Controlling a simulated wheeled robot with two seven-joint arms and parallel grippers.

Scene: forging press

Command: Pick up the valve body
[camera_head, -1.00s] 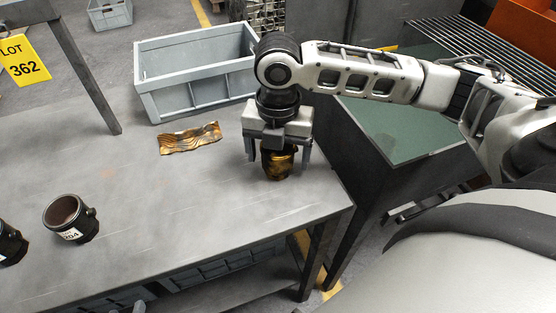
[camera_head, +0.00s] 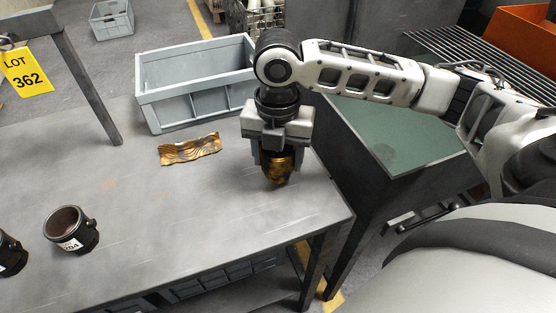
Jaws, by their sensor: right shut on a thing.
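A bronze-coloured part (camera_head: 279,171), which looks like the valve body, stands on the grey table (camera_head: 140,220) near its right edge. My right gripper (camera_head: 277,163) points down over it, with a finger on each side, and is shut on it. The gripper hides the part's upper portion. I cannot tell whether the part is clear of the table top. My left gripper is not in view.
A grey crate (camera_head: 163,112) stands behind, with a crumpled bronze-coloured sheet (camera_head: 190,148) in front of it. Dark labelled cups (camera_head: 72,230) stand at the left. A green-topped bench (camera_head: 410,145) is at the right. The table's middle is clear.

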